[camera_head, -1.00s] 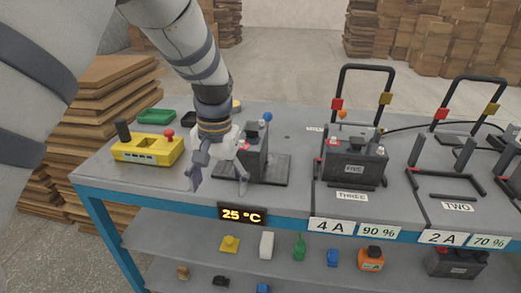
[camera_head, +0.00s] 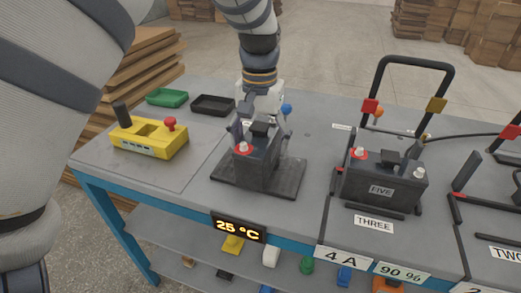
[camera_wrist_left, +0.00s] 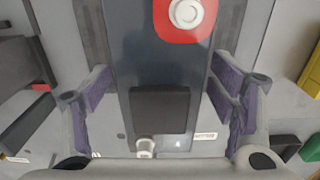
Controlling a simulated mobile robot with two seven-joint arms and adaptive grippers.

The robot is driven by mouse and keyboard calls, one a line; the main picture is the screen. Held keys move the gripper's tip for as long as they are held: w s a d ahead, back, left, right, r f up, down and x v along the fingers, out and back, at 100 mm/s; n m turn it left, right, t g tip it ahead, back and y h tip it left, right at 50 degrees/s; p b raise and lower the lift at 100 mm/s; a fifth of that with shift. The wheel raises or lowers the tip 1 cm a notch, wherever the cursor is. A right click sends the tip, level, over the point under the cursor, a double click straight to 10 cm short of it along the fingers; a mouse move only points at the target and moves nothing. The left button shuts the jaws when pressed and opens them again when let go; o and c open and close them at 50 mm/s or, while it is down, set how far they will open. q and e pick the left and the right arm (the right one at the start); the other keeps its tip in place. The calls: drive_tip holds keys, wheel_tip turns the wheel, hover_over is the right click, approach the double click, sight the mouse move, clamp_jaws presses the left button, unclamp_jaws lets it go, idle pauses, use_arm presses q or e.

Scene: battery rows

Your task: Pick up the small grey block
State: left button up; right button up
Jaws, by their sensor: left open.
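A dark grey battery-like block (camera_head: 256,167) stands upright on a flat dark plate (camera_head: 290,178). It has a red-ringed terminal and a small raised dark block (camera_head: 263,129) on top. In the left wrist view the raised block (camera_wrist_left: 160,110) lies between the fingers, with the red-ringed terminal (camera_wrist_left: 187,14) beyond it. My left gripper (camera_head: 262,131) is open over the top, one finger on each side, with gaps visible in the wrist view. A small pale grey block (camera_head: 271,257) is on the lower shelf. I cannot tell which block is meant. My right gripper is not in view.
A yellow box (camera_head: 148,139) with a black post and red knob stands left. Green (camera_head: 167,97) and black (camera_head: 213,105) trays lie behind. Battery FIVE (camera_head: 383,190) sits in a bay at right, with a raised frame (camera_head: 413,63) and cable behind.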

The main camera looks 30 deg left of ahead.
use_arm(q)
wheel_tip(320, 180, down, 3)
drive_tip(key=shift+r, duration=0.2)
clamp_jaws()
drive_tip(key=shift+w+r, duration=0.1)
